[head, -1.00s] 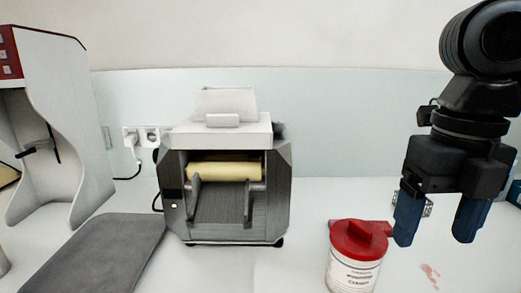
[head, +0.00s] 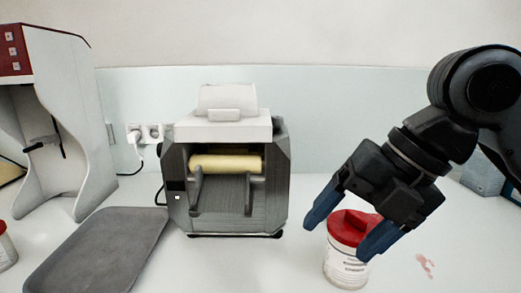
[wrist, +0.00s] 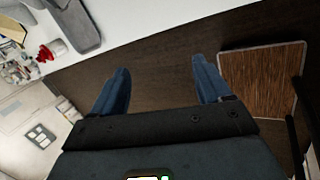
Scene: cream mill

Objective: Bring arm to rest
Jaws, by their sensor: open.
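My gripper (head: 340,229) is open, with its two blue fingers spread and pointing down and to the left in the head view. Nothing is between the fingers in the wrist view (wrist: 158,82). In the head view it overlaps a white jar with a red lid (head: 346,268), hiding part of the lid. I cannot tell from this view how far apart they are in depth. The wrist view looks past the fingers to the dark floor.
A three-roller mill (head: 233,175) stands mid-counter, with a grey mat (head: 95,255) to its left. A white machine with a red panel (head: 70,120) is at far left. The wrist view shows a wooden seat (wrist: 262,80) on the floor (wrist: 165,55). Counter right of the jar is mostly clear, with a reddish smear.

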